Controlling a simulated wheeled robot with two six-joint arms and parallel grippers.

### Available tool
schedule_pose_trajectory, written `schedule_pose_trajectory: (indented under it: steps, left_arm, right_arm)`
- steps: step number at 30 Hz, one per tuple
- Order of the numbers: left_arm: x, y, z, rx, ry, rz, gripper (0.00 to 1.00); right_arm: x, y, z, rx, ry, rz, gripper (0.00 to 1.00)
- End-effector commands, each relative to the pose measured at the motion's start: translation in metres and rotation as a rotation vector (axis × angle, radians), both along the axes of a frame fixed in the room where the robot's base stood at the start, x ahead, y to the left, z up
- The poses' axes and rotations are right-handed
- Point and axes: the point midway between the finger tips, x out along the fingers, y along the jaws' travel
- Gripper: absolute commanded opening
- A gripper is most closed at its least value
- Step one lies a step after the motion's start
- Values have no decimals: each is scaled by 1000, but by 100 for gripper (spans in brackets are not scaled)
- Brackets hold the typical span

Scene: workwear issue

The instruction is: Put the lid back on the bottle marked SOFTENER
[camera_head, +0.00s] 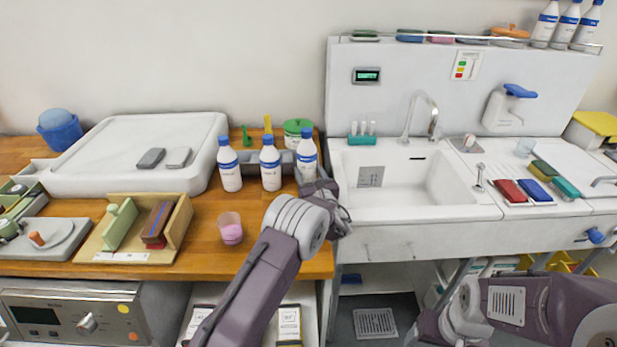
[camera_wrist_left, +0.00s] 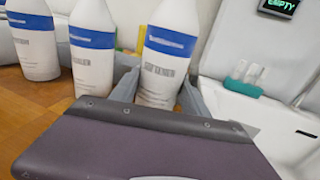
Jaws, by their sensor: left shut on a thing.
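Three white bottles with blue bands stand in a row on the wooden counter: a left bottle (camera_head: 229,168), a middle bottle (camera_head: 270,169) and a right bottle (camera_head: 307,153). All three show blue tops in the head view; their labels are too blurred to read surely. My left gripper (camera_wrist_left: 158,92) is shut on the right bottle (camera_wrist_left: 165,55), one finger on each side of its lower body. The bottle looks upright. The left bottle (camera_wrist_left: 32,40) and middle bottle (camera_wrist_left: 95,55) stand beside it. My right gripper (camera_head: 432,326) is low in front of the sink, its jaws unclear. No loose lid is discernible.
A pink-filled cup (camera_head: 230,229) stands in front of the bottles. A wooden holder (camera_head: 180,222) and a white tray (camera_head: 100,135) are to the left. The sink (camera_head: 400,180) is to the right, with a teal rack (camera_head: 361,140) on its edge. More bottles (camera_head: 568,25) stand on the shelf.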

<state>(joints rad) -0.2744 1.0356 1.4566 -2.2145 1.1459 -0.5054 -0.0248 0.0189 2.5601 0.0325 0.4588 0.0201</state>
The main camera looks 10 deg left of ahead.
Motion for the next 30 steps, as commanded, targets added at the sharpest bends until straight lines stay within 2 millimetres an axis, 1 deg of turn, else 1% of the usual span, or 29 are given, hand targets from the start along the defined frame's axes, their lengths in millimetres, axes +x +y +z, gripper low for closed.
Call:
schedule_pose_trajectory:
  steps: [1, 4, 12, 15, 16, 17, 18, 26, 29, 30]
  left_arm:
    - [0, 0, -8, 1, -1, 0, 0]
    - [0, 0, -17, 1, -2, -1, 0]
    - [0, 0, -18, 1, -3, -1, 0]
    - [0, 0, -22, 1, -3, -1, 0]
    - [0, 0, -22, 0, -1, -1, 57]
    - [0, 0, -21, 0, -1, -1, 65]
    - [0, 0, -21, 1, -1, -1, 76]
    - [0, 0, -21, 1, -1, -1, 76]
    - [0, 0, -16, 1, -1, -1, 76]
    - [-4, -4, -19, 0, 0, -2, 76]
  right_arm:
    - [0, 0, 0, 0, 0, 0, 75]
    - [0, 0, 0, 0, 0, 0, 75]
    - [0, 0, 0, 0, 0, 0, 75]
    - [0, 0, -4, 0, 0, 0, 75]
    - [0, 0, -4, 0, 0, 0, 75]
    - [0, 0, -3, 0, 0, 0, 75]
    - [0, 0, -2, 0, 0, 0, 75]
    - [0, 0, -2, 0, 0, 0, 75]
    - [0, 0, 4, 0, 0, 0, 75]
    - [0, 0, 0, 0, 0, 0, 75]
